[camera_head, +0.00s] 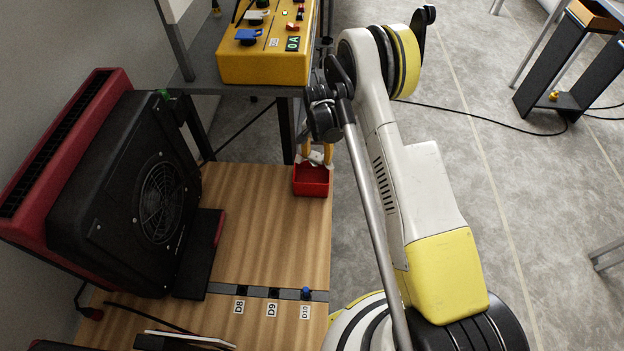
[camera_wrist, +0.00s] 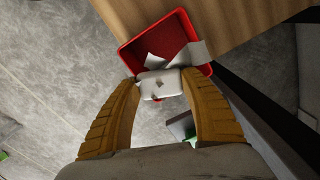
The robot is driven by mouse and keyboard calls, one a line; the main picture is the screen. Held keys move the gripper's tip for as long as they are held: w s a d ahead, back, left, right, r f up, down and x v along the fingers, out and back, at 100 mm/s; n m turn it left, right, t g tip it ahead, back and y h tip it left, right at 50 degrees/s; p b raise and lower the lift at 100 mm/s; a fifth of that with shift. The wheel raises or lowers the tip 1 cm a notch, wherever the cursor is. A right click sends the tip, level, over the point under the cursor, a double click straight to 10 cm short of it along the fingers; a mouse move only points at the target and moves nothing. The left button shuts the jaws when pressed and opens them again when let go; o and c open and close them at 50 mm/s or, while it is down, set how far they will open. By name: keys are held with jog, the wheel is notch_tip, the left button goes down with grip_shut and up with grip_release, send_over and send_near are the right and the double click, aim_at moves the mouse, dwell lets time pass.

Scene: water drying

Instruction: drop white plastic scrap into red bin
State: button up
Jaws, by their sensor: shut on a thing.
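The red bin (camera_head: 311,182) stands at the far right corner of the wooden table. In the wrist view the red bin (camera_wrist: 129,58) is open at the top, with pale scraps showing at its opening. My gripper (camera_head: 317,155) is above the bin's far edge. In the wrist view my gripper (camera_wrist: 160,85) has its two yellow fingers closed on a white plastic scrap (camera_wrist: 160,84). The scrap overlaps the bin's near rim in that view. I cannot tell whether the other pale pieces lie in the bin or belong to the held scrap.
The wooden table (camera_head: 262,235) is clear around the bin. A black and red machine with a fan grille (camera_head: 158,200) stands at the left. A yellow control box (camera_head: 265,60) sits on a grey bench behind. Labelled slots D8 to D10 run along a grey strip (camera_head: 257,292).

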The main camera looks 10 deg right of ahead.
jog(key=o, duration=0.9)
notch_tip(320, 180, up, 12)
dwell(0.3)
